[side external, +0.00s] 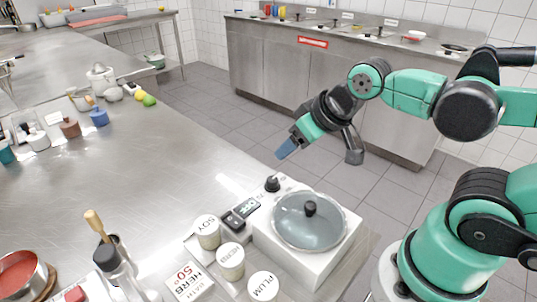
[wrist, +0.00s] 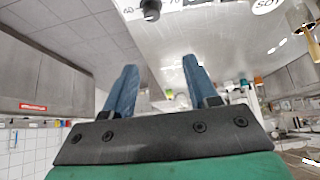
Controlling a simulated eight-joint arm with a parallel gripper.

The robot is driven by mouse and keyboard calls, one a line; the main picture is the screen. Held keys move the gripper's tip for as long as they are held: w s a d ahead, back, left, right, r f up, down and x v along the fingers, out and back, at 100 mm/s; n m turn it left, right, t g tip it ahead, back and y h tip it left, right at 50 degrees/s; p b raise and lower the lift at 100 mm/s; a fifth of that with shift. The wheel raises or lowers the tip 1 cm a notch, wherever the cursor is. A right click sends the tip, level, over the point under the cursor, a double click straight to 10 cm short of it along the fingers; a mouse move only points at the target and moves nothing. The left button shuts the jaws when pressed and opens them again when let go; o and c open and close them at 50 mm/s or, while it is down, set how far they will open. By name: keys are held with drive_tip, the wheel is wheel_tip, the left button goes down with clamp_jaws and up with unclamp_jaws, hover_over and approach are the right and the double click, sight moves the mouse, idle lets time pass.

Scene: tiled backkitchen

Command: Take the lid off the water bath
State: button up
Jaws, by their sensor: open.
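The water bath (side external: 268,242) is a white box at the front right of the steel counter. Its round glass lid (side external: 290,232) lies on top, with a black knob (side external: 309,208) standing up at its middle. My gripper (side external: 284,150) is above and behind the bath, up and to the left of the lid in the side view, touching nothing. Its two blue fingers are apart and empty in the wrist view (wrist: 162,75). The wrist view does not clearly show the lid.
Small jars (side external: 230,262) labelled SOY and PLUM, among others, stand left of the bath beside a herb bath sign (side external: 190,284) reading 50°. A black knob (side external: 272,184) and a small display (side external: 247,207) are at its back left. The counter's middle is clear.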

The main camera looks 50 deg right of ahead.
drive_tip(key=shift+o, duration=0.2)
drive_tip(key=shift+o, duration=0.5)
drive_tip(key=m+g, duration=0.6)
drive_tip(key=m, duration=0.2)
hover_over(311, 205)
drive_tip(key=w, duration=0.1)
drive_tip(key=shift+d+f, duration=0.15)
drive_tip(key=shift+s+m+g, duration=0.5)
drive_tip(key=shift+g, duration=0.1)
drive_tip(key=shift+f, duration=2.65)
